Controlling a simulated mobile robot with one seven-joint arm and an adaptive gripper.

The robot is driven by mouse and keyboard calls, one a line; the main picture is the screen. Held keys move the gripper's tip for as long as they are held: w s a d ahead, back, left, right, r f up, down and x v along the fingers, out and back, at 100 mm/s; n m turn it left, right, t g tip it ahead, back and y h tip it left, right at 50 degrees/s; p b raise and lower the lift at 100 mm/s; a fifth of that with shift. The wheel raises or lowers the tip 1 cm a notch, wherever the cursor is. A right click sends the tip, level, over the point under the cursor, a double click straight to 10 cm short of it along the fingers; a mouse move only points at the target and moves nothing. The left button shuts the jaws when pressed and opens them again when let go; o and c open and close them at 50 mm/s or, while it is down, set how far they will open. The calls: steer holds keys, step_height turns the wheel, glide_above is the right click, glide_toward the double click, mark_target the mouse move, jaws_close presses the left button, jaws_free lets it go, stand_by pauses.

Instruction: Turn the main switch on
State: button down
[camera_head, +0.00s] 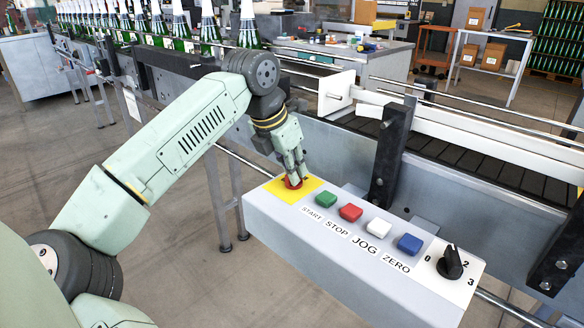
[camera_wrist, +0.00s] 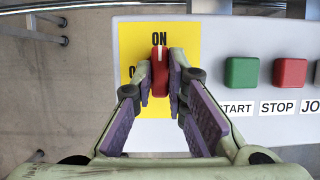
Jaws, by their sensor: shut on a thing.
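The main switch is a red rotary handle (camera_wrist: 159,75) on a yellow plate (camera_wrist: 190,42) at the left end of the control box. In the wrist view the handle stands upright, its white mark at the top by the word ON. Another label to its left is mostly hidden by a finger. My gripper (camera_wrist: 160,88) has its two fingers on either side of the handle, shut on it. In the head view my gripper (camera_head: 292,176) points down onto the red switch (camera_head: 292,183), which the fingers partly hide, on the yellow plate (camera_head: 277,190).
Right of the switch on the grey box (camera_head: 330,255) are green START (camera_head: 326,200), red STOP (camera_head: 350,212), white JOG (camera_head: 377,227) and blue ZERO (camera_head: 410,243) buttons, then a black selector knob (camera_head: 450,263). A conveyor (camera_head: 450,155) with rails and a dark post (camera_head: 390,150) stands close behind.

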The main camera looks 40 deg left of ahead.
steer(key=c, duration=1.6)
jaws_free()
steer(key=v, duration=1.2)
